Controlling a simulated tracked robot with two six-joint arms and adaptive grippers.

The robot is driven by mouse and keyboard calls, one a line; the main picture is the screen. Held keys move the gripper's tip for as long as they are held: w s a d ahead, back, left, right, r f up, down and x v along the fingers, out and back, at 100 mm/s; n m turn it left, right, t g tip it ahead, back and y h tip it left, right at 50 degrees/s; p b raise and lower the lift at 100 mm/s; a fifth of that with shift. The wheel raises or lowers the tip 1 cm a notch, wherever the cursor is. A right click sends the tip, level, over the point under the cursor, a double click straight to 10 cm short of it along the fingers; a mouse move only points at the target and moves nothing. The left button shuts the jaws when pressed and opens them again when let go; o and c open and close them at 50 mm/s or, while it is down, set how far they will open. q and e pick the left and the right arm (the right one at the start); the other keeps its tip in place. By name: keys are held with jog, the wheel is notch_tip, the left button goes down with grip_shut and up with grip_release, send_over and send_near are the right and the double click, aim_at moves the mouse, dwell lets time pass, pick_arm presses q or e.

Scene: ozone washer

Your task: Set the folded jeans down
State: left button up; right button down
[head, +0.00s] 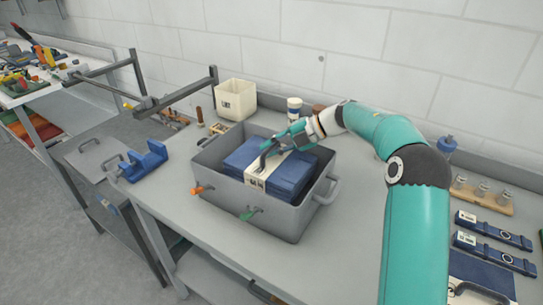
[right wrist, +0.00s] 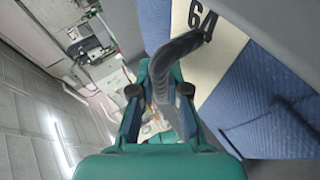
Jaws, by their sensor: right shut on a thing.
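The folded jeans (head: 290,173) are a blue block with a cream band marked "64" and a dark curved handle on top. They are inside the grey bin (head: 278,219), their top near rim height; whether they touch the bin floor is hidden. My right gripper (head: 272,146) is above them, shut on the dark handle. In the right wrist view the jeans (right wrist: 262,105) lie at the right, and the handle runs between the fingers of the gripper (right wrist: 160,100). My left gripper is in neither view.
Orange (head: 201,190) and green (head: 250,213) clips are on the bin's front. A cream box (head: 236,99) and a white jar (head: 294,108) stand behind it. A blue holder (head: 144,161) is at left, and flat blue packs (head: 492,230) lie at right. The bench in front is clear.

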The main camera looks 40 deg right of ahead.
aim_at(272, 158)
jog(key=shift+f, duration=1.2)
jog(key=shift+f, duration=0.65)
jog(key=c, duration=1.2)
grip_release()
jog(key=shift+o, duration=0.2)
jog(key=shift+r, duration=0.1)
jog(key=shift+w+r, duration=0.1)
jog(key=shift+r, duration=0.15)
jog(key=v, duration=1.2)
jog(key=shift+r, duration=0.25)
